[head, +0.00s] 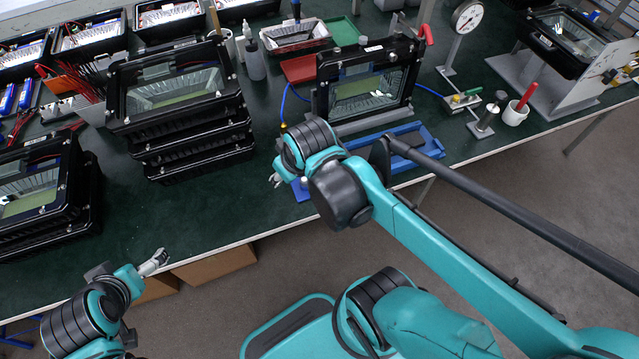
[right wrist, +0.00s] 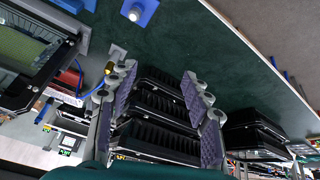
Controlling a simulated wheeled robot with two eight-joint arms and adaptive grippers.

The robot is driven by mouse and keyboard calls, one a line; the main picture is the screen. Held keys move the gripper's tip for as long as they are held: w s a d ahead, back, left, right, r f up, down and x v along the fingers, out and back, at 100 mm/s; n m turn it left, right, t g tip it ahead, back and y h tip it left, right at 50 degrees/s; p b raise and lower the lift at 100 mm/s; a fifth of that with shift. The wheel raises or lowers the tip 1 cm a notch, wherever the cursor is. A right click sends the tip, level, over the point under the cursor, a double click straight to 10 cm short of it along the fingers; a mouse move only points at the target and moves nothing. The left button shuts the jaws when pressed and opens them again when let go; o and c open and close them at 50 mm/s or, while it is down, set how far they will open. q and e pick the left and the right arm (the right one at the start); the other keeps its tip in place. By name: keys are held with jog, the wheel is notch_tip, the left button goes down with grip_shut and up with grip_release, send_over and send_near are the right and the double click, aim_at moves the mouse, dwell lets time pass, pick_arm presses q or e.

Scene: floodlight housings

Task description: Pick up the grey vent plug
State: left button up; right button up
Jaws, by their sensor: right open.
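A small pale grey plug (right wrist: 133,12), which looks like the vent plug, stands on a blue block (right wrist: 147,4) at the top edge of the right wrist view. In the head view, the blue block (head: 299,193) lies at the table's front edge, partly hidden by my right arm. My right gripper (head: 276,180) is just left of that block. In the right wrist view its two padded fingers (right wrist: 160,115) are wide apart with nothing gripped between them. My left gripper (head: 155,262) is at the table's front edge, far left of the plug; its finger gap is unclear.
A floodlight housing (head: 367,85) stands behind my right arm, with a blue hose (head: 290,98) beside it. Stacked housings (head: 180,95) stand to the left. A dial gauge (head: 467,17) and white cup (head: 515,114) are at right. The green tabletop (head: 205,210) is clear at front centre-left.

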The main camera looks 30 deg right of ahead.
jog(key=w+d+f+n+g, duration=0.3)
jog(key=w+d+f+g, duration=0.1)
jog(key=w+d+f, duration=0.25)
jog(key=n+g, duration=0.1)
send_near(304, 179)
jog(key=shift+s+d+f, duration=0.15)
jog(key=shift+s, duration=0.25)
notch_tip(304, 179, down, 4)
jog(key=shift+d+r+n+b, duration=0.2)
jog(key=shift+n+b, duration=0.1)
jog(key=shift+b, duration=0.15)
jog(key=f, duration=0.1)
jog(key=f+b, duration=0.1)
jog(key=f, duration=0.1)
jog(key=w+f+b, duration=0.1)
jog(key=shift+a+f, duration=0.2)
jog(key=shift+a, duration=0.05)
jog(key=shift+f, duration=0.45)
jog(key=shift+r, duration=0.15)
jog(key=shift+c, duration=0.6)
jog(key=c, duration=0.9)
